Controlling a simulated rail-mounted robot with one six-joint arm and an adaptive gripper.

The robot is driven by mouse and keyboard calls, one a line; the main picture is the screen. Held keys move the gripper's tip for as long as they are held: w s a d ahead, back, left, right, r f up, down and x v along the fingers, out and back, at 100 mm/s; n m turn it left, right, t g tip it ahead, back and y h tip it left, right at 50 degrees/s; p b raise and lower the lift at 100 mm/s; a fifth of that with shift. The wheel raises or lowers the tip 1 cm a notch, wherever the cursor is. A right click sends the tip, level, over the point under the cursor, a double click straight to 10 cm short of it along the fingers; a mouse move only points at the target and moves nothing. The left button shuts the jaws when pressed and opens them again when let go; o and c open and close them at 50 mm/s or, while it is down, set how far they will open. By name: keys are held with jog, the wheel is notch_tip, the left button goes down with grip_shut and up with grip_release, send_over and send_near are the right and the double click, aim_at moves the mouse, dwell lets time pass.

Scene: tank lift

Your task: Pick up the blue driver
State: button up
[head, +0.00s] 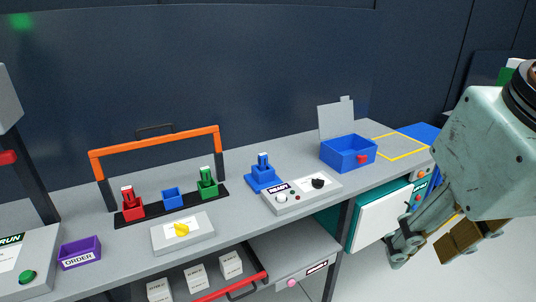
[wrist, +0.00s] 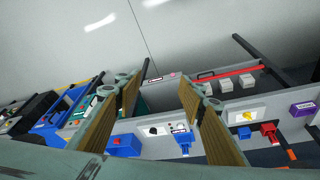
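The blue driver (head: 263,162) stands upright on a blue base on the bench, behind a grey panel with a READY label (head: 302,192). It also shows in the wrist view (wrist: 184,141), small and upside down, between the finger pads. My gripper (head: 428,250) hangs at the right in the head view, beyond the bench's front edge and well apart from the driver. In the wrist view its two brown-padded fingers (wrist: 165,80) are spread wide with nothing between them. The gripper is open and empty.
A black rack (head: 152,213) under an orange frame (head: 155,141) holds red and green drivers beside a blue holder (head: 172,198). A blue box (head: 345,154) with its lid raised stands right of the driver. A yellow-knob panel (head: 183,233) sits at the front.

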jog(key=w+a+r+n+p, duration=0.1)
jog(key=w+r+p, duration=0.15)
jog(key=w, duration=0.35)
jog(key=w+a+r+n+g+p, duration=0.1)
jog(key=w+r, duration=0.2)
jog(key=w, duration=0.3)
jog(key=w+a+r+n+p, duration=0.2)
jog(key=w+r, duration=0.1)
jog(key=w, duration=0.3)
jog(key=n+g+p, duration=0.3)
jog(key=n+p, duration=0.7)
jog(key=p, duration=0.5)
send_over(263, 154)
notch_tip(263, 154, down, 15)
jog(key=shift+w+a+f, duration=0.2)
jog(key=shift+a, duration=0.05)
jog(key=shift+f, duration=0.1)
jog(key=shift+f, duration=4.25)
jog(key=shift+s+d+f+p, duration=0.1)
jog(key=shift+f+p, duration=0.1)
jog(key=shift+f, duration=1.1)
jog(key=shift+d+f+p, duration=0.1)
jog(key=shift+f+p, duration=0.05)
jog(key=shift+f, duration=1.1)
